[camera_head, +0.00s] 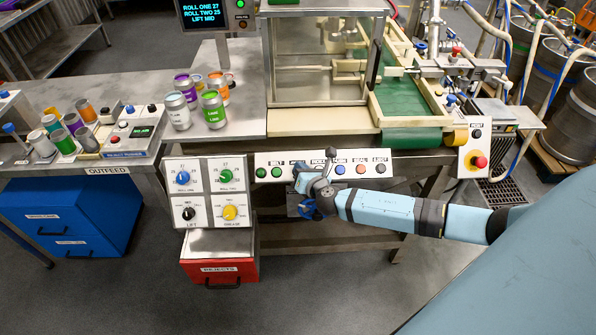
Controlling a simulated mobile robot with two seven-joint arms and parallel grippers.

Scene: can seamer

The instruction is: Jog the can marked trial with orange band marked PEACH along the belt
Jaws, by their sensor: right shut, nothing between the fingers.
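The green belt (399,92) runs along the right side of the machine, and no can shows on its visible part. An orange-banded can (218,87) stands among several cans on the steel table, partly hidden behind a green LIME can (213,110). I cannot read PEACH or a trial mark on it. The button strip (268,165) runs along the machine's front. My right gripper (328,166) is shut and empty in front of this strip's middle, covering part of its labels and buttons. My left gripper is not in view.
The roll and lift knob panel (208,193) stands left of the strip, above the red rejects bin (220,270). A red stop button (480,162) is at the right. Outfeed cans (64,142) and a blue drawer unit (70,216) are at the left. The floor in front is clear.

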